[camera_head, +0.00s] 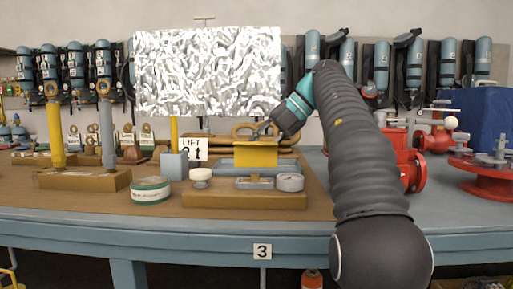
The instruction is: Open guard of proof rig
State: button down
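A small rig with a blue-grey frame (225,163) stands on the bench, on a wooden base (235,201). A yellow plate or cover (256,156) sits across its middle; I take this for the guard but cannot be sure. It looks lowered over the rig. My gripper (262,132) is at the top edge of the yellow plate, coming in from the upper right. Its fingers are small and dark here. I cannot tell whether they touch the plate or are open.
A white mottled panel (207,72) rises behind the rig. A "LIFT" sign (194,149), a green-banded tin (151,190), a white knob (201,177) and a round metal cup (290,182) crowd its left and front. Red valves (484,175) stand right. My arm covers the bench's middle right.

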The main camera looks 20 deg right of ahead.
jog(key=shift+w+d+f+m+g, duration=0.15)
jog(key=shift+w+m+g, duration=0.15)
jog(key=shift+g, duration=0.2)
dwell(0.3)
jog(key=c, duration=1)
grip_release()
jog(key=shift+s, duration=0.1)
